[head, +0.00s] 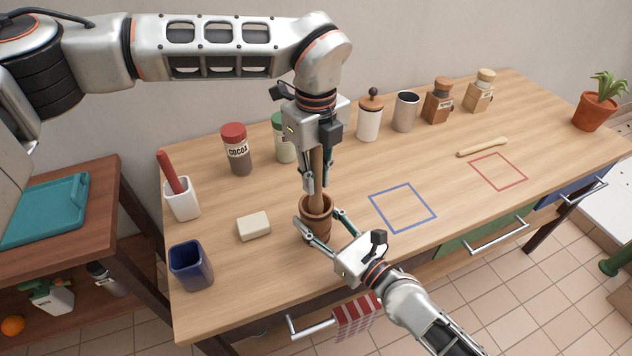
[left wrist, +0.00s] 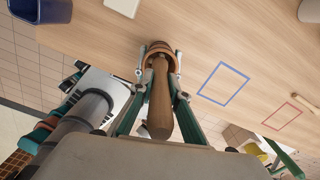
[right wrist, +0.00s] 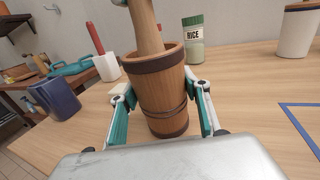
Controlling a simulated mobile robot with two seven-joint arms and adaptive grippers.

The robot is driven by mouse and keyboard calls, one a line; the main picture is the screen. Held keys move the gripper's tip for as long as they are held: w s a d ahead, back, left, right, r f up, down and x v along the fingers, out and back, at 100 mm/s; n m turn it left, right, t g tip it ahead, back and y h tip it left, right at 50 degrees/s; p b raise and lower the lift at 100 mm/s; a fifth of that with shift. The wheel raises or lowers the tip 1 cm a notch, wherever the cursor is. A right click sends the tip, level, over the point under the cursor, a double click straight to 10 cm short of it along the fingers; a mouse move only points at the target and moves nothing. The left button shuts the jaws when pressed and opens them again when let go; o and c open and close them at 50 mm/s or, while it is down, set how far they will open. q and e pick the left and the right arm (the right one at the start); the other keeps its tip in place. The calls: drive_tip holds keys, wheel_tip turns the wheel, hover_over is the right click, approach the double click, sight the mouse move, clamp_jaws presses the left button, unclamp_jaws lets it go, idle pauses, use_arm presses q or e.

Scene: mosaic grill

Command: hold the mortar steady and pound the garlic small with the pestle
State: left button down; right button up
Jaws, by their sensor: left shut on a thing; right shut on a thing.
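The wooden mortar (head: 318,222) stands upright on the table near its front edge. It has dark bands and fills the middle of the right wrist view (right wrist: 160,95). My right gripper (head: 320,236) is shut around the mortar from the front, one finger on each side. My left gripper (head: 318,178) is above the mortar, shut on the wooden pestle (head: 317,165). The pestle points down, and its lower end is inside the mortar's mouth, as the left wrist view also shows (left wrist: 159,100). The garlic is not visible; the mortar's inside is hidden.
A white block (head: 253,226) and a dark blue cup (head: 190,265) are left of the mortar. A cocoa jar (head: 237,150) and a green-lidded rice jar (right wrist: 193,31) stand behind. A blue square outline (head: 402,208) marks clear table to the right.

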sight(316, 191)
use_arm(q)
drive_tip(key=shift+f, duration=0.2)
drive_tip(key=shift+f, duration=1.9)
drive_tip(key=shift+r, duration=2.1)
drive_tip(key=shift+f, duration=0.15)
drive_tip(key=shift+r, duration=0.2)
drive_tip(key=shift+f, duration=0.1)
idle(0.7)
idle(0.3)
